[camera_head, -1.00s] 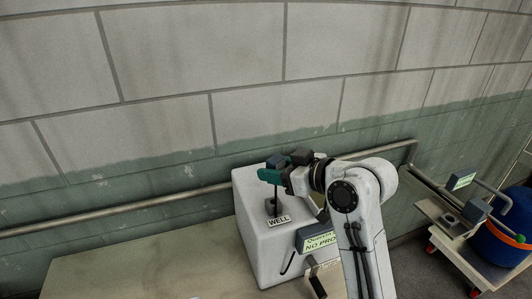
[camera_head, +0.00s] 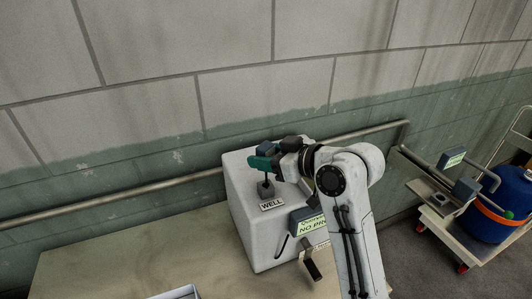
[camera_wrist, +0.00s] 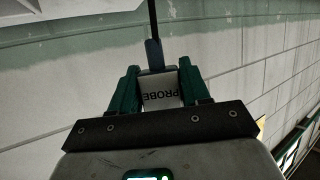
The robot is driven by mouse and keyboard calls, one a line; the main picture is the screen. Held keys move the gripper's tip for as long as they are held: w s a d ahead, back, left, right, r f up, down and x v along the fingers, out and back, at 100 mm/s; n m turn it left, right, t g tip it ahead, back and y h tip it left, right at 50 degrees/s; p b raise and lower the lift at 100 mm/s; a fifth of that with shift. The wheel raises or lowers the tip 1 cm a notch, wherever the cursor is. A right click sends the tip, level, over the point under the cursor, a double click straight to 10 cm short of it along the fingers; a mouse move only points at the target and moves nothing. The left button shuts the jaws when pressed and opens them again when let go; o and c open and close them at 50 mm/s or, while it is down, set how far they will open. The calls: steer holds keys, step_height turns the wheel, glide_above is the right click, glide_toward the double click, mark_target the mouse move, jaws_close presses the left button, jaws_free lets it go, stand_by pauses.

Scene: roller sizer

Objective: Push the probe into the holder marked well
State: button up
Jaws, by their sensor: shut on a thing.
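My gripper (camera_head: 262,161) is shut on the probe (camera_head: 265,149), above the top of a white box (camera_head: 247,212). In the wrist view the probe (camera_wrist: 160,97) shows its pale block lettered PROBE between my green fingers (camera_wrist: 158,82), with a dark rod running away from it. In the head view the rod points down at the dark holder (camera_head: 266,190) on the box top. A white WELL sign (camera_head: 271,204) stands at the holder's front. The rod looks in line with the holder; how deep its tip is cannot be told.
A display (camera_head: 308,222) reading in part "NO PRO" and a dark handle (camera_head: 313,265) are on the box's right side. An open tray (camera_head: 178,294) lies on the bench (camera_head: 110,262). A cart (camera_head: 440,232) with a blue drum (camera_head: 497,213) stands at right.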

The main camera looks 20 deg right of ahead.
mark_target(267, 181)
steer(key=shift+f+b, duration=0.95)
steer(key=shift+f, duration=0.85)
steer(key=shift+f+b, duration=0.95)
steer(key=shift+f, duration=0.95)
stand_by(0.7)
steer(key=o, duration=1.1)
steer(key=shift+s, duration=0.1)
steer(key=b+v, duration=0.2)
steer(key=v, duration=0.8)
steer(key=shift+s+d+r, duration=0.1)
steer(key=shift+s+d, duration=0.1)
